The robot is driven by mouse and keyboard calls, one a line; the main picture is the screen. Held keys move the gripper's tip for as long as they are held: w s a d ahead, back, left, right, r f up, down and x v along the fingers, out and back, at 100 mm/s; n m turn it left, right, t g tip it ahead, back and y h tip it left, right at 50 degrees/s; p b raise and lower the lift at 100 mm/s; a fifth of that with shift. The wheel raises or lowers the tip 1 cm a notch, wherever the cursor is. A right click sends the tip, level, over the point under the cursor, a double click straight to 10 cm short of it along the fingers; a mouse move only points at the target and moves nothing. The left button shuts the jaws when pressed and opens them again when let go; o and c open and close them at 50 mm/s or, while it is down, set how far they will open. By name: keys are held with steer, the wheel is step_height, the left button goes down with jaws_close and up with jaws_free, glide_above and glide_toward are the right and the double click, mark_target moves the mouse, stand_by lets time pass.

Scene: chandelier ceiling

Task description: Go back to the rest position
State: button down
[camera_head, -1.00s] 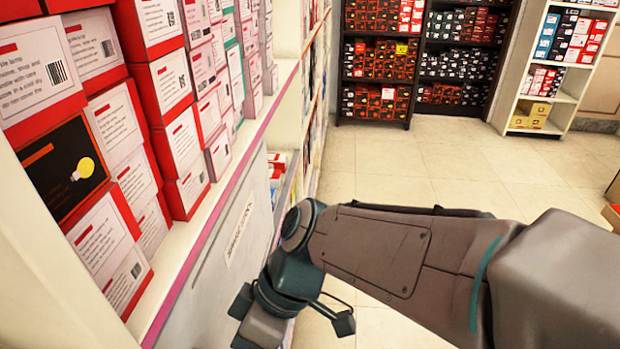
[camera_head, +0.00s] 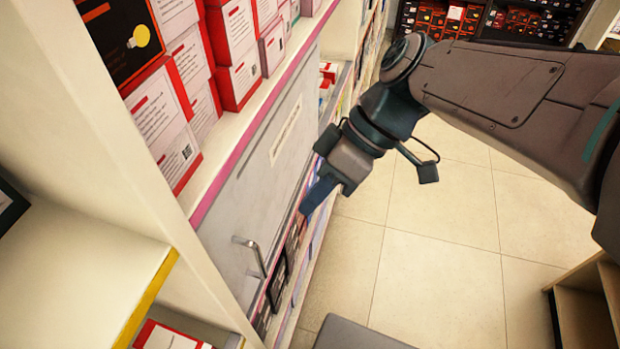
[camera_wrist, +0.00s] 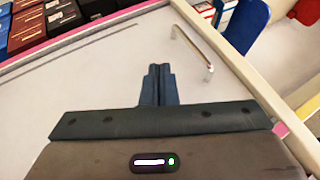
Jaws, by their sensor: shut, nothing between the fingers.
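My gripper (camera_head: 318,196) points down beside the shelf front in the head view, close to a grey-white panel (camera_head: 262,165). In the wrist view my gripper (camera_wrist: 159,72) shows its two blue fingers pressed together with nothing between them. The same pale panel lies beyond the fingertips there. A metal bar handle (camera_head: 250,255) is on the panel, below and left of the gripper in the head view. The handle (camera_wrist: 192,45) is just right of the fingertips in the wrist view. Whether the fingers touch the panel cannot be told.
Red and white boxes (camera_head: 232,45) fill the shelf above the panel. An empty cream shelf (camera_head: 75,270) with a yellow edge is at the lower left. A wooden unit (camera_head: 585,305) stands at the right.

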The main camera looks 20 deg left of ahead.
steer(key=shift+v, duration=1.65)
steer(key=w+d+f+m+t+h+p, duration=0.2)
steer(key=d+m+t+p, duration=0.1)
steer(key=d+m, duration=0.6)
steer(key=w+d+f+m+t+h+p, duration=0.1)
steer(key=w+d+m+t+h+p, duration=0.2)
steer(key=d+m, duration=0.6)
steer(key=d+t, duration=0.2)
steer(key=d, duration=0.6)
steer(key=shift+w+f+m, duration=0.25)
steer(key=shift+f+m, duration=0.05)
steer(key=shift+f, duration=0.1)
steer(key=shift+d, duration=0.15)
